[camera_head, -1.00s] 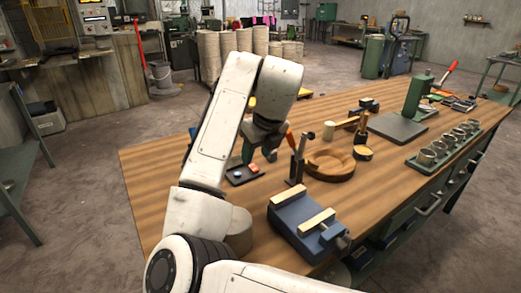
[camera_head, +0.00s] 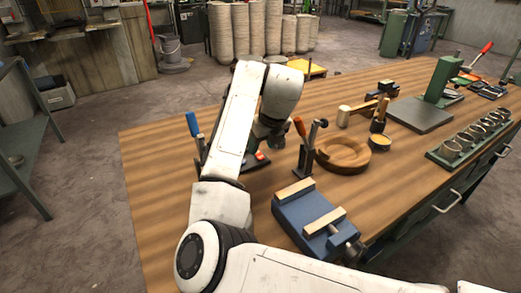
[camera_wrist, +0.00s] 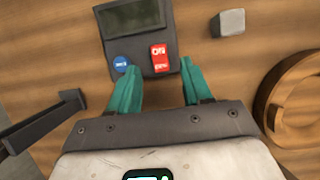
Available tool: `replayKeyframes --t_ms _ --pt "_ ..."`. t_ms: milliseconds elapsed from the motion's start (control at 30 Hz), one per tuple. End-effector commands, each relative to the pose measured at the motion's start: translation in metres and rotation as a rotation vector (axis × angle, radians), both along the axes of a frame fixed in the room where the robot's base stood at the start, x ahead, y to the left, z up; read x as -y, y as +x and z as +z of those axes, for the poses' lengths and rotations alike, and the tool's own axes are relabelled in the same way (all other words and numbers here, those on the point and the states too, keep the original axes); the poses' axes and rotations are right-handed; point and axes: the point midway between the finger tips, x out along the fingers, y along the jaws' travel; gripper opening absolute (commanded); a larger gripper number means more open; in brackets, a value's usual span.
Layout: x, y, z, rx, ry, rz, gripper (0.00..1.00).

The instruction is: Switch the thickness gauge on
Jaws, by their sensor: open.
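The thickness gauge (camera_wrist: 139,46) is a dark flat box on the wooden bench, with a dull screen (camera_wrist: 132,17). Below the screen are a round blue button (camera_wrist: 121,64) and a red rocker switch (camera_wrist: 159,58) marked ON at its far end. Whether the switch is pressed cannot be told. My gripper (camera_wrist: 160,69) is open and empty, its teal fingertips at the near edge of the gauge, either side of the switch. Contact cannot be told. In the head view my arm hides much of the gauge (camera_head: 247,164).
A grey block (camera_wrist: 231,22) lies right of the gauge. A wooden round dish (camera_head: 343,154), an upright clamp tool with an orange handle (camera_head: 305,150) and a blue vise (camera_head: 311,216) stand nearby. A blue-handled tool (camera_head: 193,128) stands left of my arm.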

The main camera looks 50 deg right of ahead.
Motion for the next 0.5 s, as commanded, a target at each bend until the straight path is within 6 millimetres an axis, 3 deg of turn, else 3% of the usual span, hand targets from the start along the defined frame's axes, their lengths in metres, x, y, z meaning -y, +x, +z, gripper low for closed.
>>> replayKeyframes --t_ms 200,500 --pt "0.003 0.01 -0.025 -0.001 0.0 0.0 0.49" --pt "0.004 0.012 -0.032 0.0 0.0 -0.001 0.49"
